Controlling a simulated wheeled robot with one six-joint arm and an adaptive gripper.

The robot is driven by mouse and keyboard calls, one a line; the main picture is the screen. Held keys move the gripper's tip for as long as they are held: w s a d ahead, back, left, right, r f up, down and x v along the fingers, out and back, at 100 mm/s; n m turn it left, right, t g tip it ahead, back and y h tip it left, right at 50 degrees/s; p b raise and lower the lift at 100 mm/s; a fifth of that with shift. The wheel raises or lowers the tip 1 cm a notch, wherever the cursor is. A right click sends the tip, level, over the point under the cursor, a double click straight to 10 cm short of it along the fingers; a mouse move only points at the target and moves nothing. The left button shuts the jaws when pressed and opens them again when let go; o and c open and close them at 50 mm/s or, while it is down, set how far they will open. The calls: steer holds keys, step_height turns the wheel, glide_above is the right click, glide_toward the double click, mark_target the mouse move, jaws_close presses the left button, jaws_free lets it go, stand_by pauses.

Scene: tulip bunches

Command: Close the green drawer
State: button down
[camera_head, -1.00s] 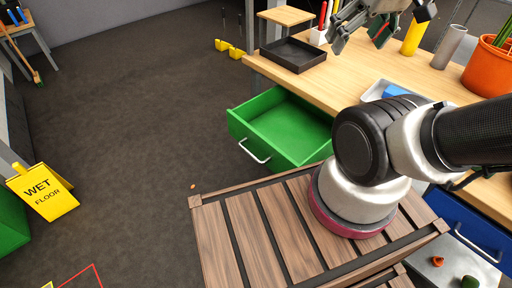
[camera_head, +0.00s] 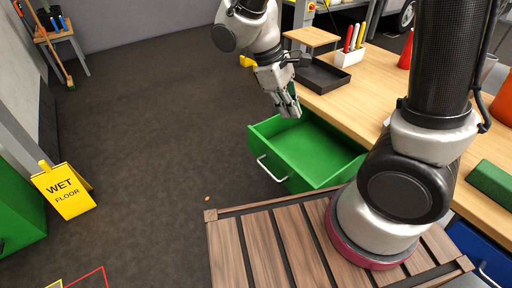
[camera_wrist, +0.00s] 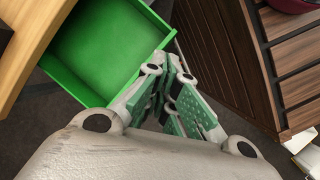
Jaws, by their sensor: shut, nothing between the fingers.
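The green drawer (camera_head: 315,149) is pulled out from under the wooden workbench and is empty. Its front panel carries a silver bar handle (camera_head: 272,169) facing the lower left. My gripper (camera_head: 292,112) is shut and empty, pointing down near the drawer's far front corner in the head view. Whether it touches the drawer I cannot tell there. In the wrist view the drawer (camera_wrist: 100,45) fills the upper left, and my gripper's fingertips (camera_wrist: 172,60) overlap its corner at the end of its front edge.
The workbench (camera_head: 372,88) holds a black tray (camera_head: 322,74), a white holder (camera_head: 349,57) with markers and a green block (camera_head: 491,182). A blue drawer (camera_head: 480,250) is at the lower right. A yellow wet floor sign (camera_head: 64,191) stands left.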

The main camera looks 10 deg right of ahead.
steer(key=w+a+f+n+t+h, duration=0.25)
steer(key=w+a+f+n, duration=0.25)
steer(key=a+f+n, duration=0.3)
steer(key=w+a+f+n+t+h, duration=0.25)
steer(key=w+a+f+n, duration=0.2)
steer(key=a+f, duration=0.5)
steer(key=shift+n+y, duration=0.25)
steer(key=shift+y, duration=0.15)
steer(key=x, duration=0.5)
steer(key=d+r+x, duration=0.1)
steer(key=x, duration=0.3)
steer(key=d+r+x, duration=0.1)
steer(key=x, duration=0.4)
steer(key=shift+w+d, duration=0.25)
steer(key=shift+d, duration=0.2)
